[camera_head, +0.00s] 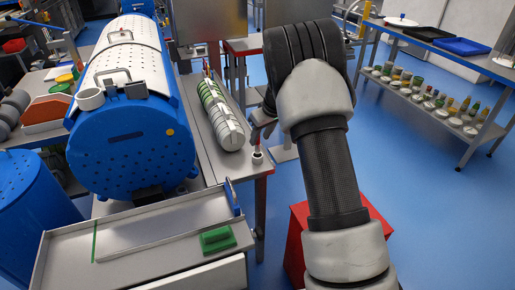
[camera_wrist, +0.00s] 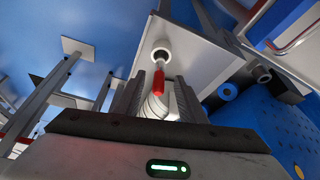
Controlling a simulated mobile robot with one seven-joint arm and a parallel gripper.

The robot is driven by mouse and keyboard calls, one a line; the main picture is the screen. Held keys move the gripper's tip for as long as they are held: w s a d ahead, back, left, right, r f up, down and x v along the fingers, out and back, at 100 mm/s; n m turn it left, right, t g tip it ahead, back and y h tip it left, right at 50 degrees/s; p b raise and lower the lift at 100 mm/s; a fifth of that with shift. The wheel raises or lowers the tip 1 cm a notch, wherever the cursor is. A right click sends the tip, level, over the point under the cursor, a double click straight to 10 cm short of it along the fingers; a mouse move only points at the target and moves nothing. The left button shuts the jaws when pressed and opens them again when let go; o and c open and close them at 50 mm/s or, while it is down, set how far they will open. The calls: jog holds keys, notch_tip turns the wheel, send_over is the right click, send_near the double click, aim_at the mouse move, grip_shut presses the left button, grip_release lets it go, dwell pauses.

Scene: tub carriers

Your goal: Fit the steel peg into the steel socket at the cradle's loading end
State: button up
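A slim peg (camera_wrist: 159,81) with a red upper part and a grey lower end shows in the wrist view, in the gap between my fingers. Its grey end meets a pale round socket (camera_wrist: 162,49) near the end of the light table top. I cannot tell how deep it sits. The socket also shows in the head view (camera_head: 257,157) at the table's near right corner. My gripper (camera_wrist: 162,84) appears open, with its fingers apart on both sides of the peg. In the head view my gripper (camera_head: 262,128) is just above the socket, partly hidden by my arm.
A long green and grey cylinder (camera_head: 219,113) lies on the table left of my gripper. A large blue perforated drum (camera_head: 133,150) stands further left. A metal tray (camera_head: 140,250) with a green block (camera_head: 217,239) is in front.

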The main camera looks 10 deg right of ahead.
aim_at(259, 143)
jog(key=x, duration=0.4)
jog(key=shift+s+d+f, duration=0.1)
jog(key=shift+f, duration=0.4)
grip_shut()
